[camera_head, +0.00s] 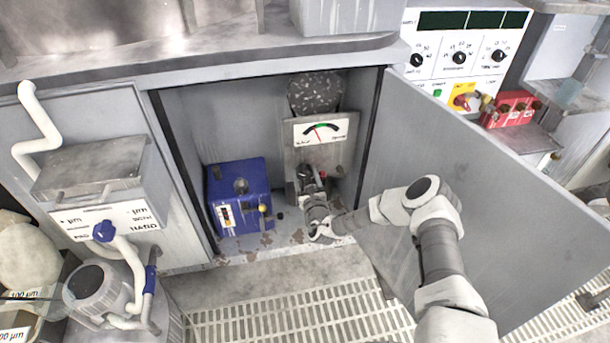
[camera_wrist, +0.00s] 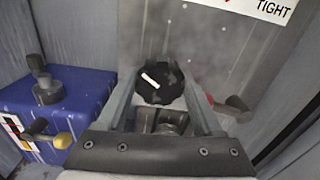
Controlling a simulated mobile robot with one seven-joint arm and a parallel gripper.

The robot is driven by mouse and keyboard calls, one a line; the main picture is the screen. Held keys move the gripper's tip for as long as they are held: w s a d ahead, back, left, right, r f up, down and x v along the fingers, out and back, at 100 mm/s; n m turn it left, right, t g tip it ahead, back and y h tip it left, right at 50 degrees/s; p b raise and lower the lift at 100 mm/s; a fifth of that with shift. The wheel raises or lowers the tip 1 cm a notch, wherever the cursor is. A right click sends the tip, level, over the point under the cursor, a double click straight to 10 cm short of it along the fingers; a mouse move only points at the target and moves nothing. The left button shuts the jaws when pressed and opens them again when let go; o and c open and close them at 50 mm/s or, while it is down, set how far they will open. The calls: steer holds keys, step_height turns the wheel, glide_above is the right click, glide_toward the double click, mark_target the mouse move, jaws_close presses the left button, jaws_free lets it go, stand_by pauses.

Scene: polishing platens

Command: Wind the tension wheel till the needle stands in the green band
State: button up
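The tension wheel (camera_wrist: 160,86) is a dark round knob with a white mark, low on a grey panel (camera_head: 346,158) inside the open cabinet. In the head view my arm mostly hides it.
A blue box (camera_head: 238,195) with a yellow-knobbed lever stands left of the panel. The open cabinet door (camera_head: 470,200) stands to the right, beside my arm. A dark speckled disc (camera_head: 315,92) is above the gauge. The cabinet's left wall is beyond the blue box.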

steer(key=c, duration=0.7)
steer(key=shift+m, duration=0.3)
steer(key=m+p, duration=0.2)
steer(key=m, duration=0.1)
steer(key=shift+m+p, duration=0.5)
steer(key=shift+m, duration=1.8)
steer(key=shift+f, duration=0.1)
steer(key=o, duration=1.3)
steer(key=shift+o, duration=0.2)
